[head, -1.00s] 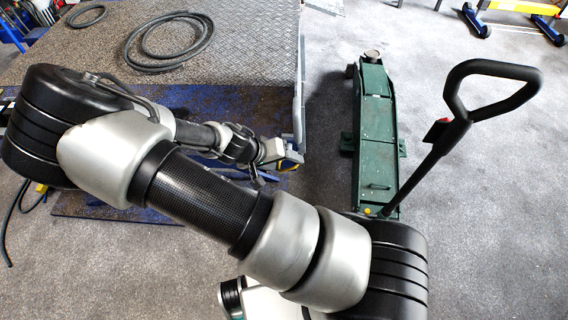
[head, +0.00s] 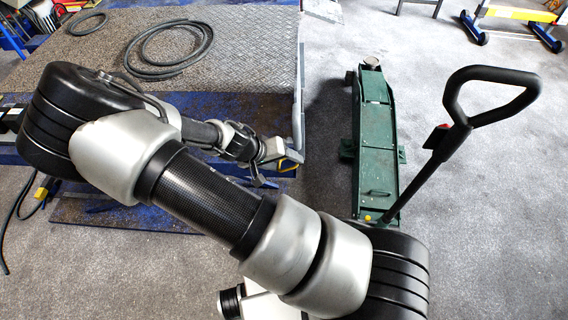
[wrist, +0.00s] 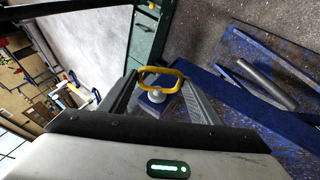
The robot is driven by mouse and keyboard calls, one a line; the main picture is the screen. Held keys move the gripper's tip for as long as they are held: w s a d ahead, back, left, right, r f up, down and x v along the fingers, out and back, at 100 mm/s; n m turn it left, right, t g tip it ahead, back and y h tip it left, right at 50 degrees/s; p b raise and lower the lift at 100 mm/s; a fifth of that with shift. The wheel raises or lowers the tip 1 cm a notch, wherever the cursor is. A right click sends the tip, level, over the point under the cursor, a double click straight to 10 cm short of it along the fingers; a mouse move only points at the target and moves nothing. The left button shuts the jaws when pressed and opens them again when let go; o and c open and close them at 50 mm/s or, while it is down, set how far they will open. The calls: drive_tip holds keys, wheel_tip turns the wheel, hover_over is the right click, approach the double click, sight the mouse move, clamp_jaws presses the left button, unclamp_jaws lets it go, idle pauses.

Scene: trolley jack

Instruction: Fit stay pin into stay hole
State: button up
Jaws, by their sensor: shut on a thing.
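The stay pin shows as a yellow loop handle (wrist: 149,70) between the two grey fingers of my gripper (wrist: 160,88) in the wrist view. A pale rounded part sits below the loop; the rest of the pin cannot be made out. In the head view my gripper (head: 277,158) is beside the near right corner of the tread-plate platform, with the yellow loop (head: 289,165) at its tip. The gripper is shut on the pin. I cannot make out the stay hole in either view.
The green trolley jack (head: 378,150) stands on the grey floor right of the platform (head: 235,50), its black handle (head: 437,135) rising at the right. A black hose coil (head: 145,70) lies on the platform. A blue base plate (head: 130,214) lies below. Open floor is at the right.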

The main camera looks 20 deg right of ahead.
drive_tip(key=o, duration=1.6)
drive_tip(key=shift+o, duration=0.2)
drive_tip(key=p+v, duration=0.2)
drive_tip(key=v, duration=1.5)
drive_tip(key=shift+p, duration=0.4)
drive_tip(key=shift+a+r, duration=0.15)
